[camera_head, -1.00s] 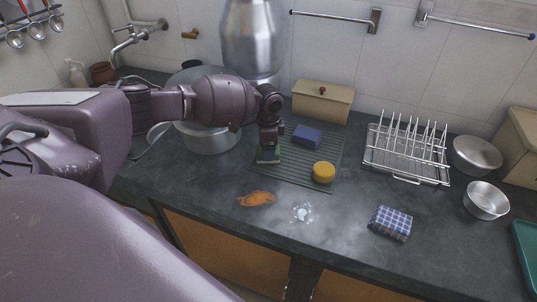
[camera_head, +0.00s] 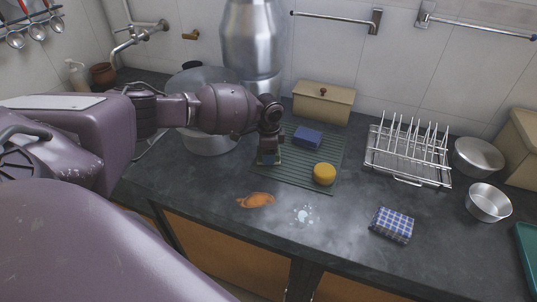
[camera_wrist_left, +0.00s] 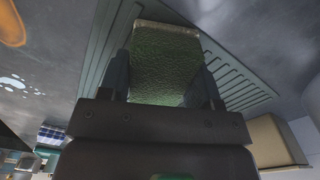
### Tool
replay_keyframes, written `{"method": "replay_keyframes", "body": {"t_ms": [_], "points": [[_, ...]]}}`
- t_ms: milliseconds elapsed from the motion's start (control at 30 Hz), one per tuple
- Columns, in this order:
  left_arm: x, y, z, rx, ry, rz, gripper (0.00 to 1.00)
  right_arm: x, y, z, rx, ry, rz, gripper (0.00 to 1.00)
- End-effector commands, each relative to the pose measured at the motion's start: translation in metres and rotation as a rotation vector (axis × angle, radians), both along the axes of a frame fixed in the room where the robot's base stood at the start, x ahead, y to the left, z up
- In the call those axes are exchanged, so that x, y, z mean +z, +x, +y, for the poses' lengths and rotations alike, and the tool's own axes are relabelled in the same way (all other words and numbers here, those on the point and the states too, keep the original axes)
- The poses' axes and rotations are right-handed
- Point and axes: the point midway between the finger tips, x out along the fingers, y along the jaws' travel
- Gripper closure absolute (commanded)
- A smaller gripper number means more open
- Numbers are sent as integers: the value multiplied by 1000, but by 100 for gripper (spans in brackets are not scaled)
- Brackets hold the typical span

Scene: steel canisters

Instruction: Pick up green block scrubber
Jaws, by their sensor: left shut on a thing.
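The green block scrubber (camera_wrist_left: 165,62) fills the middle of the left wrist view, a rough green block with a pale edge. My left gripper (camera_wrist_left: 162,85) is shut on it, one finger on each side. In the head view my left gripper (camera_head: 269,155) points down at the left part of the ribbed green mat (camera_head: 290,172). Only a little of the scrubber (camera_head: 268,163) shows below the fingers there. I cannot tell whether it touches the mat. My right gripper is not in view.
On the mat are a blue block (camera_head: 307,137) and a round yellow sponge (camera_head: 324,174). An orange spill (camera_head: 257,200) and white spots (camera_head: 303,214) lie in front, beside a checked cloth (camera_head: 392,225). A wire rack (camera_head: 408,157) and steel bowls (camera_head: 489,201) stand right. A lidded box (camera_head: 322,101) is behind.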

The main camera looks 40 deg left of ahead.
Motion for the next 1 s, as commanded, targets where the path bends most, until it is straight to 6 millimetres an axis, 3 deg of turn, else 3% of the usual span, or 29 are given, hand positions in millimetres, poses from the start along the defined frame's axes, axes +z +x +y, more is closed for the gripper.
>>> {"method": "replay_keyframes", "body": {"t_ms": [167,333,800,1000], "points": [[5,0,0,0,1,-1,68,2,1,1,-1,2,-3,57],[27,1,1,-1,0,-4,68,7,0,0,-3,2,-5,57],[143,1,0,-1,0,-5,68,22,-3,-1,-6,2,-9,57],[178,0,0,-1,0,-1,68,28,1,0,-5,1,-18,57]]}}
